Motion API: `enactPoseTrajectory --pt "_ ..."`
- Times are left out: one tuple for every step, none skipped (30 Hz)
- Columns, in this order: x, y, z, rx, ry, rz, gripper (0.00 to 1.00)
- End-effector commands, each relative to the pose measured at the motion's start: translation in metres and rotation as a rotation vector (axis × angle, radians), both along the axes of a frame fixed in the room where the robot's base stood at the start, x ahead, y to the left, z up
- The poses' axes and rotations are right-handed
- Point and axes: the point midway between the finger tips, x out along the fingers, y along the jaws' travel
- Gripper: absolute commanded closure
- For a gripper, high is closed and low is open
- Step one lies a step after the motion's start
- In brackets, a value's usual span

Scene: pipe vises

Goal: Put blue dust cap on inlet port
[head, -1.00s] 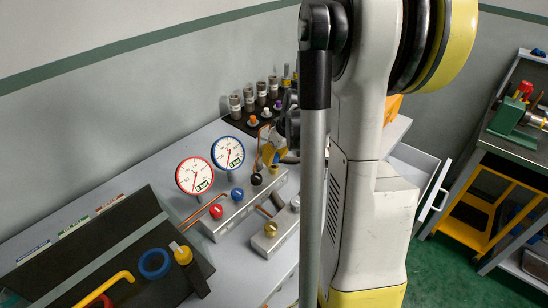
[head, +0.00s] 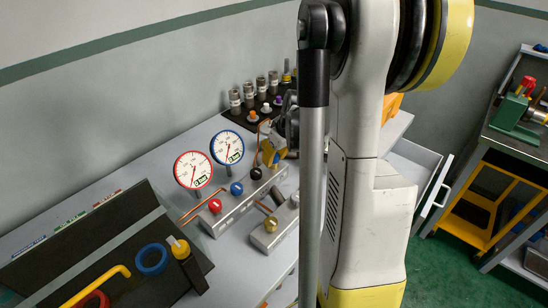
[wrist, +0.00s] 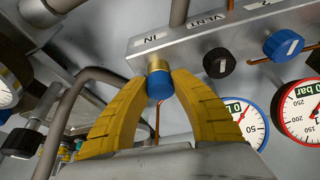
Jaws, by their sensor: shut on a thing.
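The inlet port is a brass fitting (wrist: 153,66) under the IN label on the grey manifold block (wrist: 215,42) in the wrist view. The blue dust cap (wrist: 160,86) lies at the port's near end, in line with it. Cap and brass appear to meet; I cannot tell how far the cap is over the port. My gripper (wrist: 161,80) has its yellow fingers shut on the cap, one on each side. In the head view my gripper (head: 272,152) is at the far end of the manifold block (head: 236,207), where the cap cannot be made out.
Black VENT (wrist: 219,63) and blue (wrist: 283,45) knobs stand beside the port. Red-rimmed (head: 193,170) and blue-rimmed (head: 227,147) gauges rise over the manifold. A black rack holds several fittings (head: 248,95) behind.

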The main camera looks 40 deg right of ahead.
Motion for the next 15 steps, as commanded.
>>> enactPoseTrajectory --pt "0.0 0.0 -0.0022 0.0 0.0 0.0 0.93" --pt "0.0 0.0 -0.0028 0.0 0.0 0.0 0.93" --pt "0.0 0.0 -0.0017 0.0 0.0 0.0 0.59" --pt "0.0001 0.0 -0.0015 0.0 0.0 0.0 0.5" --pt "0.0 0.0 -0.0014 0.0 0.0 0.0 0.48" --pt "0.0 0.0 -0.0014 0.0 0.0 0.0 0.48" --pt "0.0 0.0 -0.0014 0.0 0.0 0.0 0.48" --pt "0.0 0.0 -0.0013 0.0 0.0 0.0 0.48" --pt "0.0 0.0 -0.0013 0.0 0.0 0.0 0.48" --pt "0.0 0.0 -0.0013 0.0 0.0 0.0 0.48" --pt "0.0 0.0 -0.0013 0.0 0.0 0.0 0.48" --pt "-0.0001 0.0001 -0.0013 0.0 0.0 0.0 0.48" --pt "-0.0002 0.0 -0.0011 0.0 0.0 0.0 0.48" --pt "-0.0005 0.0001 -0.0003 0.0 0.0 0.0 0.48" --pt "-0.0014 0.0002 0.0015 0.0 0.0 0.0 0.48"
